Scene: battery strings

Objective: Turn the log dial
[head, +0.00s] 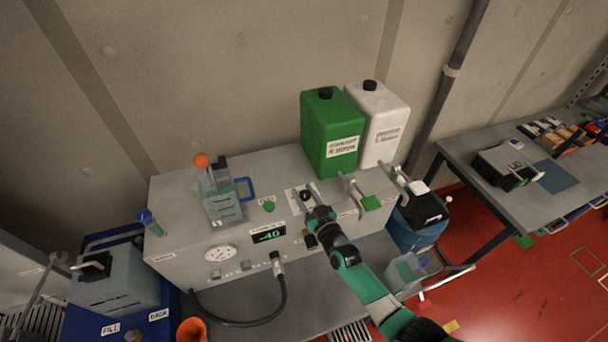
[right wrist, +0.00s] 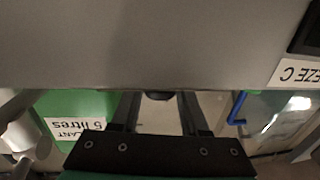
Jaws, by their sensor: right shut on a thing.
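A grey console (head: 180,220) carries a small black knob (head: 305,195) on a pale plate on its top, which looks like the log dial. My right gripper (head: 307,193) reaches in from the lower right and its fingers stand on either side of this knob, shut on it. In the right wrist view the dark knob (right wrist: 158,96) shows between the two fingers (right wrist: 160,108), partly hidden behind the console's edge. Its markings cannot be read. The console front has a green-lit display (head: 269,236) that seems to read -40. My left gripper is not in view.
Green (head: 330,135) and white (head: 383,125) jugs stand at the console's back right. A cable (head: 283,300) hangs in front.

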